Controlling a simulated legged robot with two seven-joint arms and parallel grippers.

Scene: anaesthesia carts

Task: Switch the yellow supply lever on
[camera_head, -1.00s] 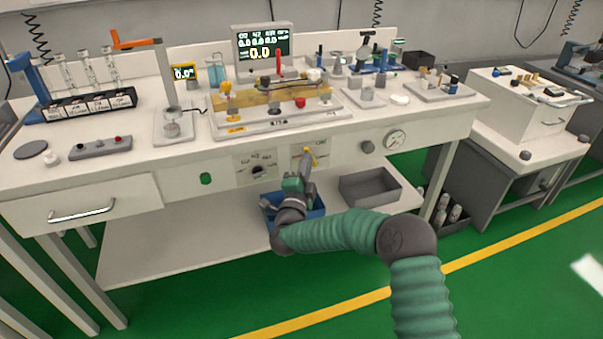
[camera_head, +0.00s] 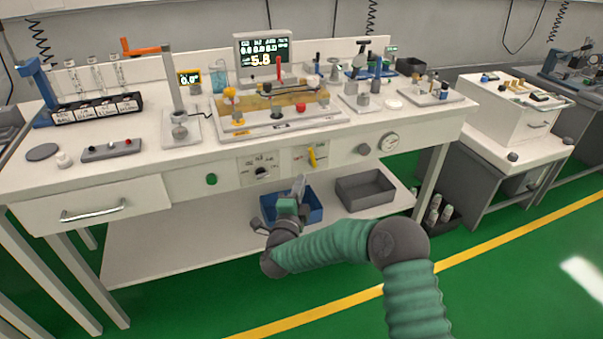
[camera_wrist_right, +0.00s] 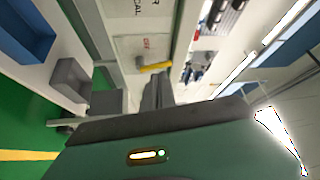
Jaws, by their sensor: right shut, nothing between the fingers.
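The yellow supply lever (camera_head: 312,157) is on a light panel on the front of the bench, right of the black dial. It stands close to upright in the head view. In the right wrist view the yellow lever (camera_wrist_right: 155,67) shows just beyond my fingertips. My right gripper (camera_head: 300,181) is shut and empty, below and slightly left of the lever, with a small gap between them. Its dark fingers also show in the wrist view (camera_wrist_right: 158,86). My left gripper is not in view.
The screen (camera_head: 263,55) on the bench reads 5.8. A blue bin (camera_head: 310,212) and a grey bin (camera_head: 365,192) are on the lower shelf.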

